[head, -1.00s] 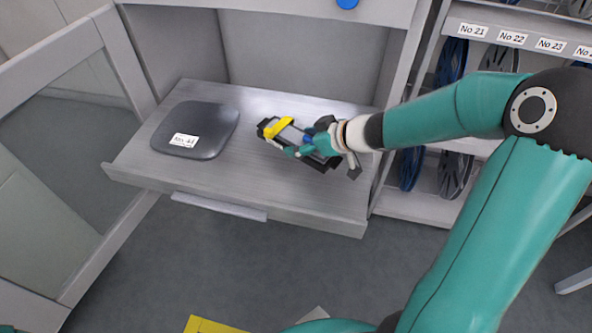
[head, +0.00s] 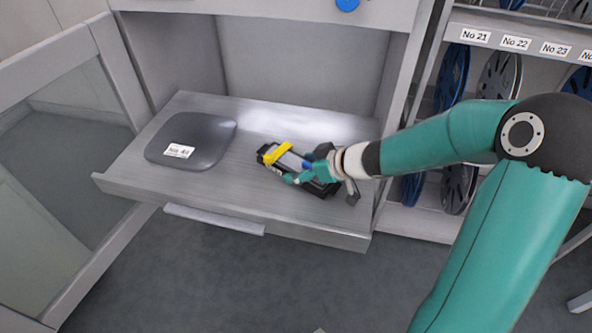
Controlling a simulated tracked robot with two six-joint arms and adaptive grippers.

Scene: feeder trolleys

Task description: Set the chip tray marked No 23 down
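A dark oblong thing with a grey top and a yellow band (head: 277,153), which I take to be the chip tray, is over the right part of the pull-out shelf (head: 238,210). No number can be read on it. My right gripper (head: 309,171) is shut on its right end, with the fingers partly hidden. The tray is low over the shelf; whether it touches the surface I cannot tell. My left gripper is not in view.
A dark rounded pad (head: 205,137) with a white label, its number hard to read, lies on the shelf's left. An open door (head: 118,75) stands at the left. At the right, a rack holds reels (head: 498,78) under number labels. Bare shelf lies between pad and tray.

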